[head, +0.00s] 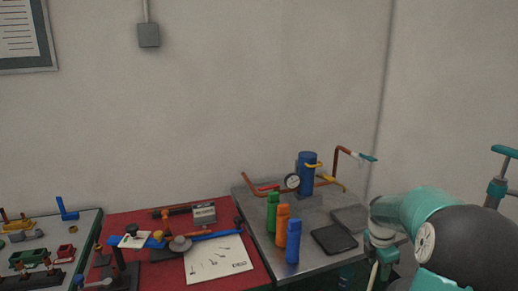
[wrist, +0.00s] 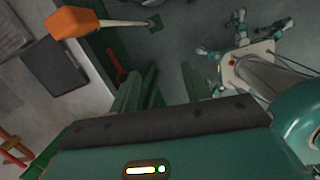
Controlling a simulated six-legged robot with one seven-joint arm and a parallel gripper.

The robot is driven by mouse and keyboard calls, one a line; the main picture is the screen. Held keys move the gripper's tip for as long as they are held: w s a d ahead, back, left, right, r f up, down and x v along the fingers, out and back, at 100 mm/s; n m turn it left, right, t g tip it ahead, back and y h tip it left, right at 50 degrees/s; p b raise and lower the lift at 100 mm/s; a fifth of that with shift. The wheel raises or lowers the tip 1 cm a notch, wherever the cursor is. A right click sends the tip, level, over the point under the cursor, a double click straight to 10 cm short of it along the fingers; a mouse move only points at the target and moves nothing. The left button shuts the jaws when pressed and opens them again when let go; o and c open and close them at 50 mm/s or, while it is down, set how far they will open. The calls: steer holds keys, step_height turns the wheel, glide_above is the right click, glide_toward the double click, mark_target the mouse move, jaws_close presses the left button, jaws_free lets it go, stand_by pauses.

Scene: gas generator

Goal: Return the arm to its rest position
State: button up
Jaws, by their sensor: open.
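My arm (head: 408,212), teal, white and black, is bent at the lower right of the head view, beside the right edge of the metal bench. My gripper (wrist: 160,88) shows in the wrist view as two green fingers standing apart, with nothing between them. It hangs over the floor just off the bench side. Its fingertips are not clear in the head view.
The metal bench (head: 262,232) carries a blue cylinder (head: 306,172) with gauge and pipes, green, orange and blue bottles (head: 293,240), and a dark pad (head: 334,240). An orange-handled tool (wrist: 75,22) shows near my fingers. A red-topped table (head: 125,220) stands left.

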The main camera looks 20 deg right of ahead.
steer(key=s+a+r+m+t, duration=0.15)
steer(key=a+r+m, duration=0.35)
steer(key=a, duration=0.6)
steer(key=s+a+r+m+t, duration=0.1)
steer(key=s+a+r+m, duration=0.15)
steer(key=a+r, duration=0.7)
steer(key=s+a+m+t+y, duration=0.2)
steer(key=s+a+m, duration=0.7)
steer(key=a, duration=0.7)
steer(key=s+t, duration=0.1)
steer(key=s, duration=0.1)
steer(key=shift+s+a+f, duration=0.3)
steer(key=shift+a, duration=0.05)
steer(key=shift+c, duration=0.5)
steer(key=shift+c, duration=0.7)
steer(key=shift+d, duration=0.1)
steer(key=shift+d, duration=0.1)
